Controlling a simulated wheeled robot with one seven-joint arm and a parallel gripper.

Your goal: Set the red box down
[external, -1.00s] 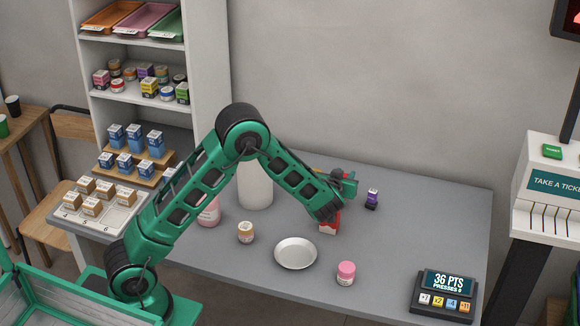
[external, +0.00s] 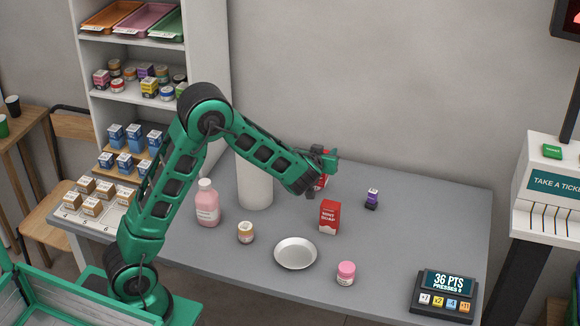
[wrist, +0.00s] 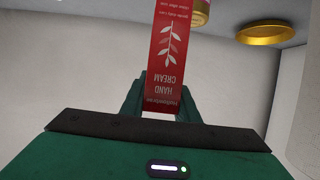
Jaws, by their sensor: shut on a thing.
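My gripper (external: 326,160) is raised above the back part of the counter, clear of its top. In the wrist view a red box lettered "HAND CREAM" (wrist: 168,62), with a white leaf print, sits between the green fingers, which are shut on it. In the external view only a little red of this held box (external: 321,182) shows beside the gripper; the rest is hidden. A second red box, lettered "MINT SOAP" (external: 329,217), stands upright on the grey counter (external: 420,225), in front of and below my gripper, apart from it.
A white dish (external: 295,254) lies in front of the soap box. A pink-lidded jar (external: 346,273), a tan-lidded jar (external: 246,232), a pink bottle (external: 207,203), a white cylinder (external: 254,185) and a small purple bottle (external: 372,198) stand around. The counter's right side is clear up to the points display (external: 445,294).

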